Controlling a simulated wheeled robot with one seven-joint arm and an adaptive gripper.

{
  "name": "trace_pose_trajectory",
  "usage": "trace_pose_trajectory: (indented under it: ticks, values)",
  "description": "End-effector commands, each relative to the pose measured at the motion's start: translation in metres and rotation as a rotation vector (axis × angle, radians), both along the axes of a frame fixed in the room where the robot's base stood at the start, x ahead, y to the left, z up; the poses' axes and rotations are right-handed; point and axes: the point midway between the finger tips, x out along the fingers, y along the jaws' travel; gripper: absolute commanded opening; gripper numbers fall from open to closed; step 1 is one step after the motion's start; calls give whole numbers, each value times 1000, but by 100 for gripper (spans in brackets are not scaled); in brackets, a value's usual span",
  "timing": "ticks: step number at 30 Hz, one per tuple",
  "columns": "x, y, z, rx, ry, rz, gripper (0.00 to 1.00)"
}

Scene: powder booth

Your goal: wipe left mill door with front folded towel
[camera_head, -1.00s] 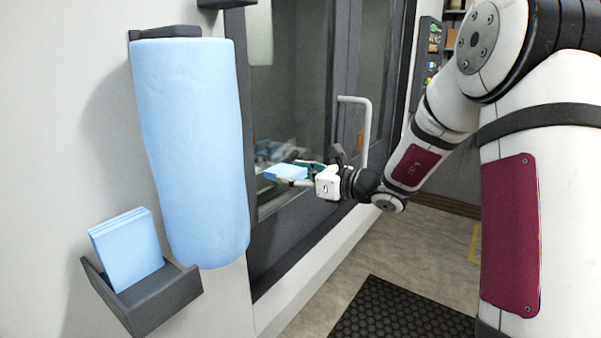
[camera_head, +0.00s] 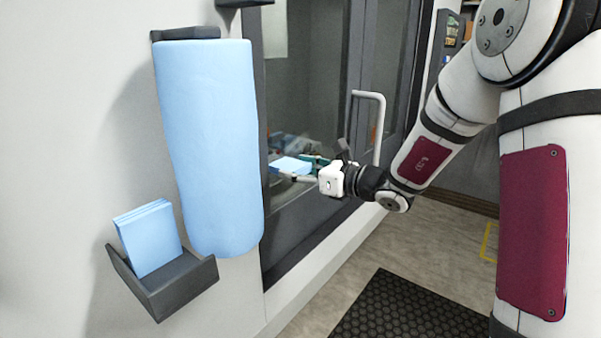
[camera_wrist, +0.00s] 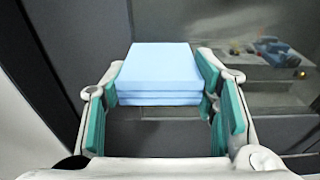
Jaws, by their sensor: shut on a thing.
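My gripper (camera_head: 308,172) is shut on a light-blue folded towel (camera_head: 289,166). In the wrist view the towel (camera_wrist: 160,72) sits between the teal finger pads, its folded layers facing the camera. The left mill door (camera_head: 305,110) is a dark-framed glass door, and the towel is close in front of its lower glass. I cannot tell whether the towel touches the glass. A pale vertical handle (camera_head: 379,130) stands on the door, to the right of my gripper.
A dark wall holder (camera_head: 185,288) at lower left holds more folded blue towels (camera_head: 149,238). A large blue roll (camera_head: 209,150) hangs beside the door. Blurred items (camera_wrist: 275,50) show behind the glass. A black mat (camera_head: 400,308) lies on the floor.

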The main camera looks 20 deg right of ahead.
Motion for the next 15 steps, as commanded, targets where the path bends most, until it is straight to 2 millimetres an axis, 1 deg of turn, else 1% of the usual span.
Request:
trace_pose_trajectory:
  ticks: [1,4,13,14,15]
  values:
    - [-1,7,4,4,-7,17,13]
    - [2,4,3,4,-8,18,13]
    - [19,-16,3,4,-8,9,14]
    - [21,-18,3,4,-8,8,9]
    - [23,-20,3,4,-8,8,9]
